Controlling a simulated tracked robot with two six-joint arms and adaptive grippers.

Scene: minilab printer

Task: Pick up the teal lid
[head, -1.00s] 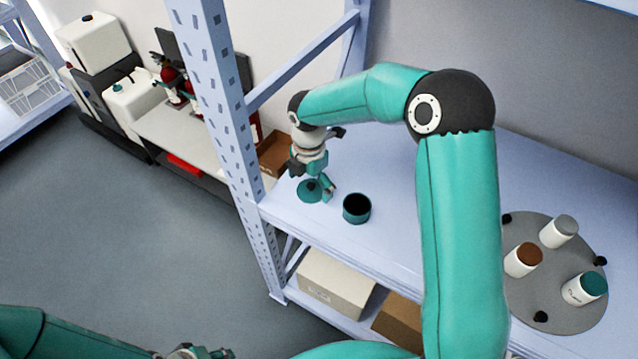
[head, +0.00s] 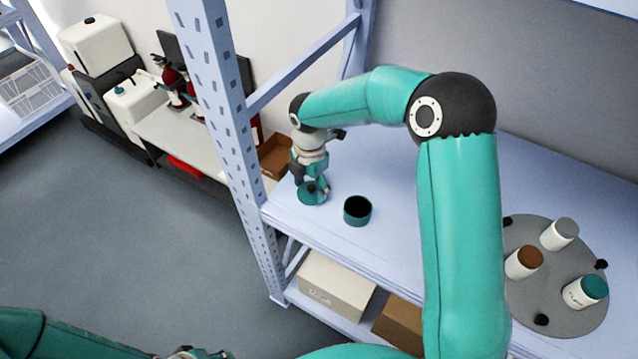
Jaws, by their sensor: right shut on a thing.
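The teal lid (head: 312,197) is a flat disc near the left front corner of the shelf board. My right gripper (head: 312,187) points down over it and is shut on the small part at the lid's middle, which the fingers mostly hide. I cannot tell whether the lid still touches the board. A round teal container with a dark inside (head: 357,211) stands just right of the lid, apart from it. My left gripper (head: 200,354) shows only in part at the bottom edge, and its fingers cannot be made out.
A grey round tray (head: 540,290) at the right holds white jars with grey, brown (head: 525,262) and teal tops. A perforated upright post (head: 222,110) stands left of my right gripper. Boxes (head: 337,290) sit on the lower shelf. The middle of the board is clear.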

